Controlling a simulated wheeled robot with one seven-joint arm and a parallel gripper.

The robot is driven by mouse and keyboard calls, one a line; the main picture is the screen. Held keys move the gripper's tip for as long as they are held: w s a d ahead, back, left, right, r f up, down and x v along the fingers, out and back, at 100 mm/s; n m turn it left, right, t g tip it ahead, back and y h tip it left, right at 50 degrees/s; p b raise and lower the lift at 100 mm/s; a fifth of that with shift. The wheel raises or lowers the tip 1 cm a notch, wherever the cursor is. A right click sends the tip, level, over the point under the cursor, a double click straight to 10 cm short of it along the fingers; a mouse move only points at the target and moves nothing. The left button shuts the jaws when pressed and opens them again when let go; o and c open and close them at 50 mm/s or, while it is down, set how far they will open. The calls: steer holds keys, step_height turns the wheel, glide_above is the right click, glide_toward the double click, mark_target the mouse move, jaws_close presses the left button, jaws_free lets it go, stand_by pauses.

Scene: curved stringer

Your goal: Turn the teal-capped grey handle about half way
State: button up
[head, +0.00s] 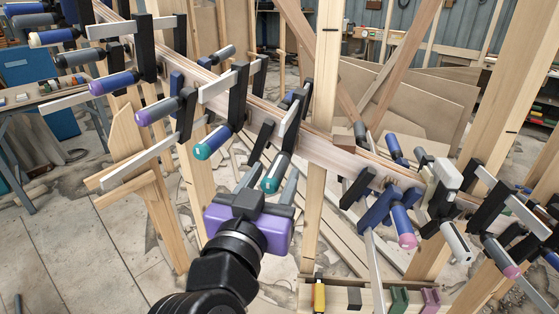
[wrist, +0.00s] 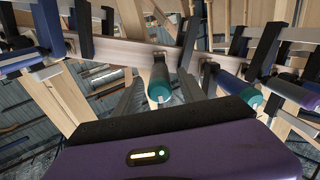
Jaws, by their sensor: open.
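The grey handle with a teal cap (head: 279,170) belongs to a clamp on the long wooden stringer, near the middle of the head view. It also shows in the wrist view (wrist: 160,82), pointing toward the camera. My gripper (head: 270,182) is open, its purple body below the handle. In the wrist view its two fingers (wrist: 158,88) lie on either side of the handle, with gaps visible. I cannot tell how far the fingertips reach along it. A blue handle with a teal cap (head: 213,142) is on the neighbouring clamp to the left.
The curved wooden stringer (head: 325,155) runs across the view with several clamps along it. A blue handle with a pink cap (head: 403,226) hangs to the right. A wooden post (head: 322,100) stands just right of my gripper. A tray of small clamps (head: 340,296) lies below.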

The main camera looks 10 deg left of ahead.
mark_target(279, 167)
steer(key=shift+w+d+p, duration=0.15)
steer(key=shift+w, duration=0.75)
steer(key=shift+w+d+p, duration=0.15)
steer(key=shift+w, duration=0.75)
jaws_close()
